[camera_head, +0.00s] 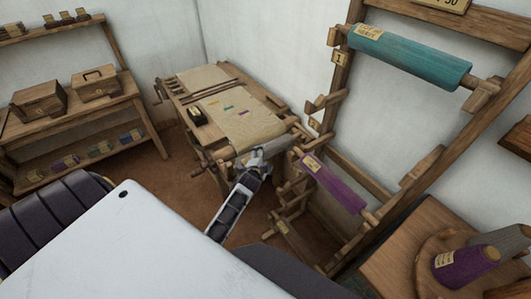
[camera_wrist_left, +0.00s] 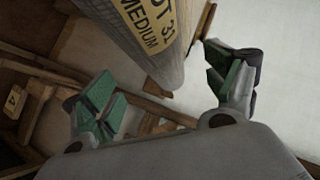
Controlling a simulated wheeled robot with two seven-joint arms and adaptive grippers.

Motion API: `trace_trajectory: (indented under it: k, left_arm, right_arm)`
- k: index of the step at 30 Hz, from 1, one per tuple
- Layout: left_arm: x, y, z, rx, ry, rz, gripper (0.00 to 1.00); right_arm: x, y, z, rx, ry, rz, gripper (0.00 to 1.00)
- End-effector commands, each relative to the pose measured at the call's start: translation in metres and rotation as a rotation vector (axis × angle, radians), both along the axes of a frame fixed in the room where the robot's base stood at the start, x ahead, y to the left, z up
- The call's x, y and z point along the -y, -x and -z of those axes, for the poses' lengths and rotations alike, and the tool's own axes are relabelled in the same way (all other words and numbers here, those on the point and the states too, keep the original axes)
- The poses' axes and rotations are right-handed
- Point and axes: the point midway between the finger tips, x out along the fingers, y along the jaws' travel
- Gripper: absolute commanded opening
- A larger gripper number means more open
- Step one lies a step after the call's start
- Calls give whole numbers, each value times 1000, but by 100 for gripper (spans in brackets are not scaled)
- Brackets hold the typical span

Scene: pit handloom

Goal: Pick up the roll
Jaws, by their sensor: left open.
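A grey roll (camera_wrist_left: 150,65) with a yellow label reading "31" and "MEDIUM" fills the upper middle of the left wrist view. Its near end lies just ahead of the gap between my fingers, and its far part is cut off by the picture edge. In the head view the grey roll (camera_head: 279,146) is beside the rack, partly hidden by my gripper. My left gripper (camera_head: 257,157) is open, with its green pads wide apart in the left wrist view (camera_wrist_left: 168,92). A teal roll (camera_head: 410,55) and a purple roll (camera_head: 333,184) rest on the rack. My right gripper is not in view.
The wooden rack (camera_head: 375,232) stands close to my left gripper. The loom (camera_head: 235,112) is behind it. Shelves with boxes (camera_head: 40,100) stand at the left. Floor is clear between shelves and loom.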

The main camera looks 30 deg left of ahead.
Motion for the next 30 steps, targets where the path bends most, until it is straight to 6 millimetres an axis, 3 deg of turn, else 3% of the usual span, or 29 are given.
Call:
trace_trajectory:
  k: [13,30]
  left_arm:
    - [-1,-4,1,1,0,0,86]
    - [-13,-41,18,2,1,0,86]
  right_arm:
    - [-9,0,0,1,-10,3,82]
    - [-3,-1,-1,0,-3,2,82]
